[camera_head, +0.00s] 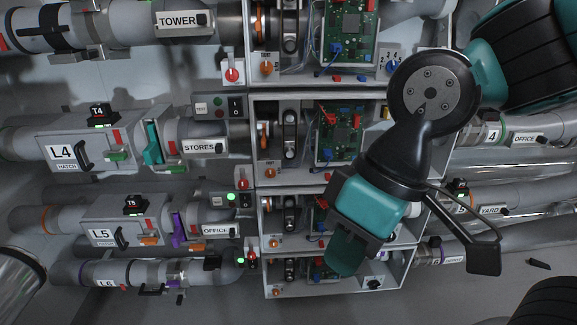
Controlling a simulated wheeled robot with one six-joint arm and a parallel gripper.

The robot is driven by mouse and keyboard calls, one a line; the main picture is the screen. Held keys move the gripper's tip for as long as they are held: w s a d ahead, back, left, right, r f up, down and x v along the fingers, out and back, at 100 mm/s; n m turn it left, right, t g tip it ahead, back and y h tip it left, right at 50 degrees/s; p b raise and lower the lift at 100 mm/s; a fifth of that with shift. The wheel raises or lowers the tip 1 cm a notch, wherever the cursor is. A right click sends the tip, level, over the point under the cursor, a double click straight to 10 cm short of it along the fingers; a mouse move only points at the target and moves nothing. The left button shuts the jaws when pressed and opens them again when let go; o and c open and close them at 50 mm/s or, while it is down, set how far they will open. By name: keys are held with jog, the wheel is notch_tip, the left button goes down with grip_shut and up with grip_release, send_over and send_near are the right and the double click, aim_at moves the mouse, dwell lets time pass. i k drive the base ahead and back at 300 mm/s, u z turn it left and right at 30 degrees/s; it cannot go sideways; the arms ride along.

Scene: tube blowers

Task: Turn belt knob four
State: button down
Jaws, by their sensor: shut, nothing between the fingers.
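Belt units stand in a stack of open grey cabinets. The row of the L4 hatch (62,152) has its cabinet second from the top, and a pipe marked 4 leaves it on the right. An orange knob (271,173) sits at that cabinet's lower left, below a black belt (290,133). Its pointer setting is too small to read. My gripper (343,255) is shut and empty, pointing down in front of the right part of the lower cabinets. It is right of and below the knob, well apart from it in the picture.
Similar orange knobs sit in the top cabinet (266,67), third cabinet (274,243) and bottom cabinet (277,291). A red switch (242,184) is left of knob four. A green circuit board (341,134) is to its right. My arm covers the cabinets' right side.

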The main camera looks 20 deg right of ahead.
aim_at(269, 172)
jog(key=i, duration=0.45)
jog(key=z, duration=1.25)
jog(key=k, duration=1.1)
jog(key=u, duration=1.3)
jog(key=i, duration=0.85)
